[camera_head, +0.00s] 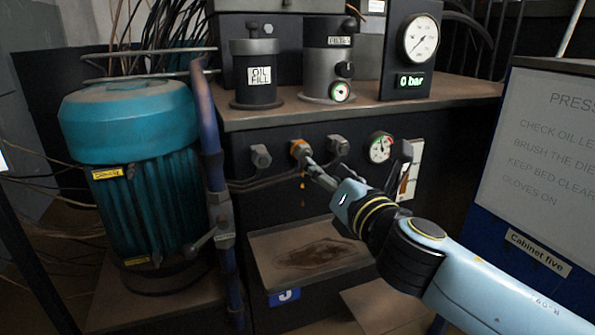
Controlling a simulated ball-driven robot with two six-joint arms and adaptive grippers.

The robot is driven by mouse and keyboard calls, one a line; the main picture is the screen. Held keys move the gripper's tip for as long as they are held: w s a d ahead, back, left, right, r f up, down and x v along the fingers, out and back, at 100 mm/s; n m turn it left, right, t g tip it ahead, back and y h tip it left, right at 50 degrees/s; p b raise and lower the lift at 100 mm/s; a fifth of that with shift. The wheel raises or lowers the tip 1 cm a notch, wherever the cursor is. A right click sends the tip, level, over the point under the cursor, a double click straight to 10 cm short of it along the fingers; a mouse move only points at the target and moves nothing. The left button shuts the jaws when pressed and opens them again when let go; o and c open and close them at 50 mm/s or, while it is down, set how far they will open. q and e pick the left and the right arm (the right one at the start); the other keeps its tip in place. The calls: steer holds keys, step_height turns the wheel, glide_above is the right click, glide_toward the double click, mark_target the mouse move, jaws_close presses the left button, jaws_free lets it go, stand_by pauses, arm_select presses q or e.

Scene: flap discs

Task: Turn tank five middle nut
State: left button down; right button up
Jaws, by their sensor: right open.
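A row of three fittings sits on the dark front of the tank (360,116). The left nut (260,156) and right nut (338,145) are grey. The middle nut (298,147) looks orange, and orange drips show on the panel below it. My right gripper (307,161) reaches in from the lower right, its fingers open at the middle nut. I cannot tell whether the fingers touch it. The fingers partly cover the nut's lower right side. A blue plate with a 5 (285,297) is low on the front. My left gripper is not in view.
A teal motor (133,140) and a blue pipe (209,140) stand at the left. A small gauge (381,147) and a lever (401,158) are right of the nuts. A stained tray (270,277) lies below. A sign board (540,150) stands at the right.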

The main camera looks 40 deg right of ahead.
mark_target(307, 154)
steer(key=x, duration=0.9)
steer(key=shift+w+d+r+b, duration=0.1)
steer(key=shift+w+b, duration=0.2)
steer(key=shift+w, duration=0.35)
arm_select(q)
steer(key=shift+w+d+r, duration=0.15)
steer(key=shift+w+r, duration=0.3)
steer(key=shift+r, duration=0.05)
arm_select(e)
jaws_close()
